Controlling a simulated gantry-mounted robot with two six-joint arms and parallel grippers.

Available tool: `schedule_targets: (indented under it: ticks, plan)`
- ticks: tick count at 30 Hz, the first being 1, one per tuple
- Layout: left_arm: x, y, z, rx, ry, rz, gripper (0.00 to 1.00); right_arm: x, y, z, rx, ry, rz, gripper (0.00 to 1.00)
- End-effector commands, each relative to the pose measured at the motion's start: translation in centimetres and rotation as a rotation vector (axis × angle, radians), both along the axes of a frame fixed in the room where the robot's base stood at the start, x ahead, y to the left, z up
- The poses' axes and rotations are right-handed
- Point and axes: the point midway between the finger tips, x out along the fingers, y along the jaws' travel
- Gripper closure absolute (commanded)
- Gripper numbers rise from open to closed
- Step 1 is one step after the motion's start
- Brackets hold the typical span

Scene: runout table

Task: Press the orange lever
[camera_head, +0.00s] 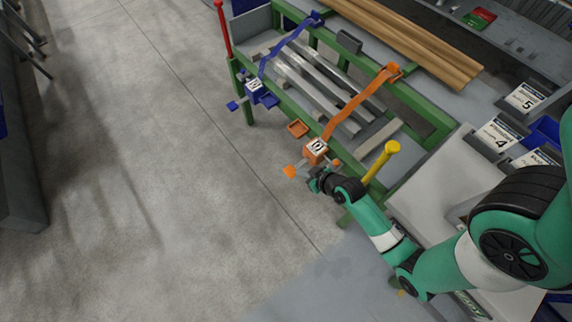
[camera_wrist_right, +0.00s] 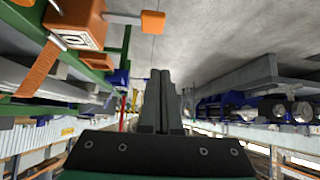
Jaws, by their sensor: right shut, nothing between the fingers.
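An orange ratchet box (camera_head: 316,151) with a white label sits on the green frame's front rail, at the end of an orange strap (camera_head: 358,103). A flat orange paddle (camera_head: 298,128) sticks out beside it, and a rod with an orange end block (camera_head: 290,171) points left below it. I cannot tell which is the lever. In the wrist view, the box (camera_wrist_right: 76,22) and its end block (camera_wrist_right: 152,21) show at top left. My right gripper (camera_head: 313,183) is just below the box, apparently apart from it. Its fingers (camera_wrist_right: 160,78) are shut and empty. My left gripper is out of view.
A blue ratchet box (camera_head: 254,86) with a blue strap sits farther left on the rail. Metal bars (camera_head: 310,92) lie on the green-framed table. A yellow post (camera_head: 381,160) stands close to my right arm, a red post (camera_head: 223,30) far left. The floor at left is clear.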

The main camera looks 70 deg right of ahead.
Motion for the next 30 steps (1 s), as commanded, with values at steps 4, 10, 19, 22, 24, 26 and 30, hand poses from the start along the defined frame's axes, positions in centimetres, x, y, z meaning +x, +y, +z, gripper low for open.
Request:
schedule_targets:
  ticks: [4,10,19,22,24,26,30]
  plan:
    - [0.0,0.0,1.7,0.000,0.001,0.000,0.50,-2.0,-0.5,0.8,0.017,0.024,-0.045,1.00]
    - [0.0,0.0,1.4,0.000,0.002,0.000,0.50,-2.0,-0.6,0.6,0.015,0.022,-0.049,1.00]
    - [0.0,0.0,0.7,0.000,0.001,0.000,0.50,-1.2,-1.0,-0.4,0.014,0.021,-0.047,1.00]
    - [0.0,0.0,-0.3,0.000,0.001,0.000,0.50,-0.1,-1.5,-1.6,0.014,0.020,-0.046,1.00]
    - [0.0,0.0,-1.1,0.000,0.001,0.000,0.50,0.8,-1.9,-2.7,0.014,0.019,-0.046,1.00]
    - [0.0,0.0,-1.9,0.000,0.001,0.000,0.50,1.6,-2.4,-3.7,0.014,0.019,-0.046,1.00]
    - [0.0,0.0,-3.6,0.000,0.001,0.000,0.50,3.5,-3.4,-6.0,0.014,0.020,-0.046,1.00]
